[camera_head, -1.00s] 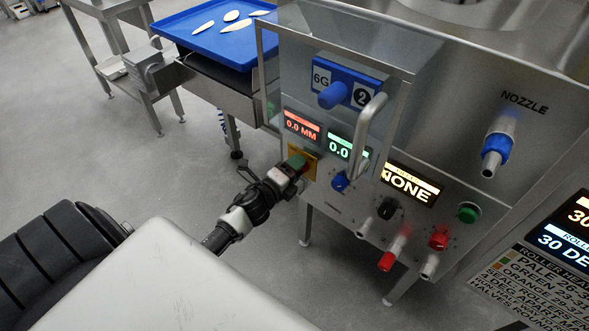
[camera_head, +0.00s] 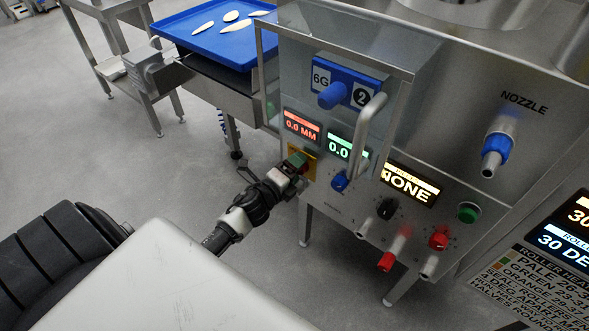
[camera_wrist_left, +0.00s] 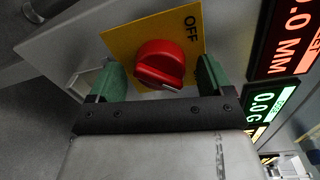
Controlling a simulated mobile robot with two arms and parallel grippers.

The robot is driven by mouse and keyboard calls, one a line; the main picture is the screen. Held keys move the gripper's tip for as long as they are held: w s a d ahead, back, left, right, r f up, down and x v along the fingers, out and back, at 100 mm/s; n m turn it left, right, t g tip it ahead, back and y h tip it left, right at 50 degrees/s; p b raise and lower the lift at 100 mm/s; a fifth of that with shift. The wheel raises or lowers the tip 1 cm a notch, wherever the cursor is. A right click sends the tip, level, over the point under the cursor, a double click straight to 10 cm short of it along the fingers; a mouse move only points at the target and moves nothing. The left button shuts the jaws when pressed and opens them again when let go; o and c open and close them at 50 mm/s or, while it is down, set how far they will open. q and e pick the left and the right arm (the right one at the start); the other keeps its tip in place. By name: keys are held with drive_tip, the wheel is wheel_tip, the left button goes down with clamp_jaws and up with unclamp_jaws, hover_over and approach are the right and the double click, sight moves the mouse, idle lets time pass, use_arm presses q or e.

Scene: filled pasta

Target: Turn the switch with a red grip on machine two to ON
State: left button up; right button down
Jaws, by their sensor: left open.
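The switch's red grip (camera_wrist_left: 160,64) sits on a yellow plate (camera_wrist_left: 135,38) in the left wrist view, with the word OFF on the plate at its upper right. My left gripper (camera_wrist_left: 162,78) is open. Its green fingers stand on either side of the red grip, apparently with gaps and not closed on it. In the head view the left gripper (camera_head: 297,163) is at the yellow plate (camera_head: 311,164) on the lower left of the machine's front and hides the red grip. The machine (camera_head: 445,130) carries a badge with a 2 (camera_head: 363,96). My right gripper is not in view.
A clear guard with a metal handle (camera_head: 364,135) stands right of the gripper. Blue (camera_head: 340,182), black (camera_head: 386,209) and red (camera_head: 438,240) knobs and a green button (camera_head: 467,212) are along the front. A blue tray (camera_head: 206,45) with pale pieces is behind.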

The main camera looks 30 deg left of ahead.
use_arm(q)
drive_tip(key=s, duration=1)
drive_tip(key=shift+s+a+r+p, duration=0.35)
drive_tip(key=shift+a, duration=0.05)
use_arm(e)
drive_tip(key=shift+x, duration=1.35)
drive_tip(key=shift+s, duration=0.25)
